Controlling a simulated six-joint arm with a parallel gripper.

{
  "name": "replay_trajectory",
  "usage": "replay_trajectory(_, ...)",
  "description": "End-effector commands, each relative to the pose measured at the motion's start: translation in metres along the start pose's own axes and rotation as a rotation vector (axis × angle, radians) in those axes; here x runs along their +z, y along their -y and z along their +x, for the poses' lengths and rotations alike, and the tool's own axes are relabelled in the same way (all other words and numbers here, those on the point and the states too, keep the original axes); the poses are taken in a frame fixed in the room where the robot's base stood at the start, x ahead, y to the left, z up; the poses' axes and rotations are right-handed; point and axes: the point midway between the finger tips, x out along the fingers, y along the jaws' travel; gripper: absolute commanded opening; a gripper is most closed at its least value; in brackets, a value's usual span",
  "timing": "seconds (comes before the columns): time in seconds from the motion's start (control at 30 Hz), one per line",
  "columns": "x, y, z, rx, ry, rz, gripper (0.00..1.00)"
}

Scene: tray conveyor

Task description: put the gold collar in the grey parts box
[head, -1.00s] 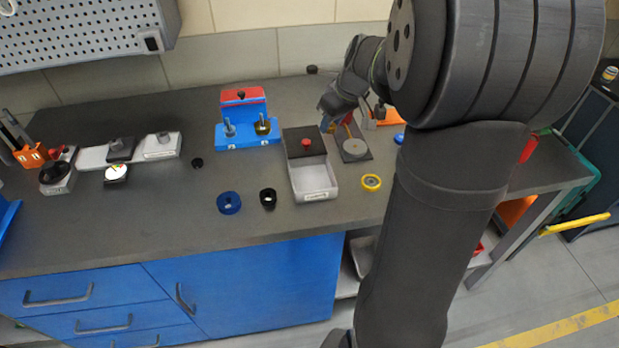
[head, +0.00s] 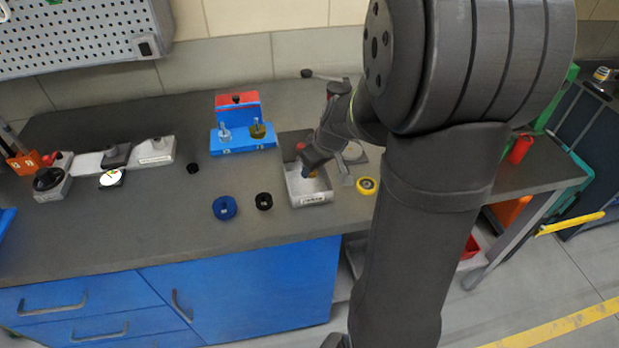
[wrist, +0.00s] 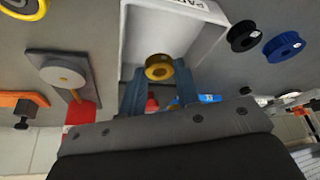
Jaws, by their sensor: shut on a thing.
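The gold collar (wrist: 158,68) is held between the two blue-grey fingertips of my gripper (wrist: 159,82) in the wrist view. The grey parts box (wrist: 131,30) lies under it, with its light walls and label at the top of that view. In the head view my gripper (head: 309,171) is over the open front part of the grey parts box (head: 312,200). The collar is hidden there behind the gripper. I cannot tell its exact height above the box floor.
A yellow ring (head: 367,185) lies right of the box. A black ring (head: 264,201) and blue ring (head: 224,208) lie to its left. A blue two-peg stand (head: 240,140) is behind, with a gold-coloured piece on one peg.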

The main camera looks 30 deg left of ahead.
Motion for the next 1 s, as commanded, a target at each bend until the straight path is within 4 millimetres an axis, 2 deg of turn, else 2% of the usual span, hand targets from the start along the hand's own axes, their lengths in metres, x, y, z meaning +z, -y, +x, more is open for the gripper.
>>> replay_trajectory(0.17,-0.006,0.005,0.011,0.000,0.000,-0.001,0.07)
replay_trajectory(0.47,0.009,0.005,0.045,-0.001,0.001,0.001,0.07)
replay_trajectory(0.83,0.010,0.005,0.049,0.000,0.000,0.000,0.07)
replay_trajectory(0.87,0.011,0.005,0.050,0.000,0.000,0.000,0.32)
replay_trajectory(0.97,0.010,0.005,0.049,0.001,-0.001,0.000,0.51)
replay_trajectory(1.0,0.010,0.005,0.049,0.001,-0.001,0.000,0.52)
